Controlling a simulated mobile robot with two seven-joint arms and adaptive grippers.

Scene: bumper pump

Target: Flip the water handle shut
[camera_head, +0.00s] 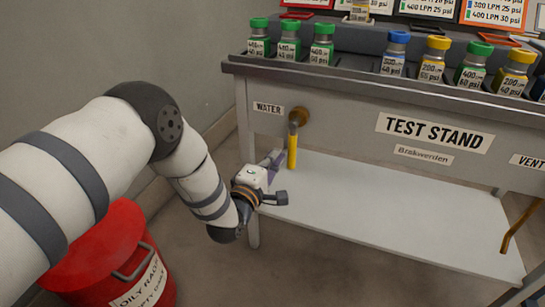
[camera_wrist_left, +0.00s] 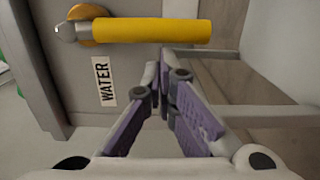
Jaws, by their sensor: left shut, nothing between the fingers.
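The water handle (camera_head: 292,152) is a yellow lever hanging straight down from a brass valve (camera_head: 298,116) on the front of the test stand. It also shows in the left wrist view as the yellow bar (camera_wrist_left: 152,31) across the top. The WATER label (camera_head: 268,109) is left of the valve. My left gripper (camera_head: 276,160) is just left of the handle's lower part, with its purple-padded fingers. In the left wrist view its fingers (camera_wrist_left: 167,80) meet at the tips with nothing between them. A gap shows there between fingertips and handle. My right gripper is out of view.
Several bottles with coloured caps (camera_head: 322,45) stand on the test stand's top (camera_head: 345,80). A white lower shelf (camera_head: 400,210) lies below the handle. A red oily rag bin (camera_head: 105,250) stands at the lower left. A second yellow lever (camera_head: 512,228) is at the far right.

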